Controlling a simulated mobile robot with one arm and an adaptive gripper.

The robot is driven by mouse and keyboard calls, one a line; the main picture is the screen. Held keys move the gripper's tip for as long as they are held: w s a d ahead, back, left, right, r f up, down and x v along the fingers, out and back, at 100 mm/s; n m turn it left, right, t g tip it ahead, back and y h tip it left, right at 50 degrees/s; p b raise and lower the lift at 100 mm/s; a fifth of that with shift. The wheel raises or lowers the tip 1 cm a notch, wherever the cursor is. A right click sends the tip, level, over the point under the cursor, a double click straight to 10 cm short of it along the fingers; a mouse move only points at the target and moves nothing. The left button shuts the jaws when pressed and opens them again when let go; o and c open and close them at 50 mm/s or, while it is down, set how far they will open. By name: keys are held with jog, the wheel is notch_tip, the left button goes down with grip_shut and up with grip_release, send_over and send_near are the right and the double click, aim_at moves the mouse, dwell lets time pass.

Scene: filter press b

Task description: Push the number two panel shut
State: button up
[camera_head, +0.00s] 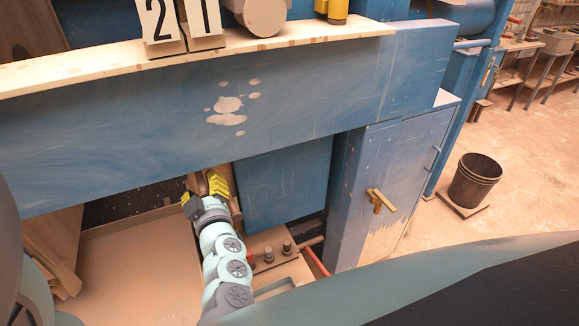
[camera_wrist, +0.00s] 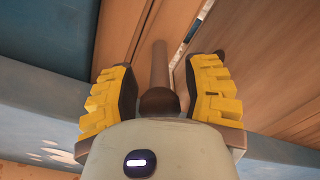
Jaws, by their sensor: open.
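My gripper (camera_head: 207,190) is low under the blue beam, its yellow-padded fingers apart. In the wrist view my gripper (camera_wrist: 160,85) is open, with a brown rod with a rounded end (camera_wrist: 160,75) showing between the fingers. I cannot tell whether they touch it. Brown panels (camera_wrist: 265,60) stand behind and to the right of the fingers, with a narrow gap between two of them. In the head view a brown panel edge (camera_head: 235,199) is just right of my gripper. No number shows on the panels, so I cannot tell which is number two.
Number cards 2 (camera_head: 160,20) and 1 (camera_head: 203,17) stand on the wooden ledge (camera_head: 270,45) above the blue beam (camera_head: 300,95). More brown panels (camera_head: 50,250) stand at the lower left. A blue cabinet (camera_head: 385,190) is to the right. A black bucket (camera_head: 474,181) stands on the floor.

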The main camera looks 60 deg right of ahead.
dwell(0.3)
grip_shut()
dwell(0.5)
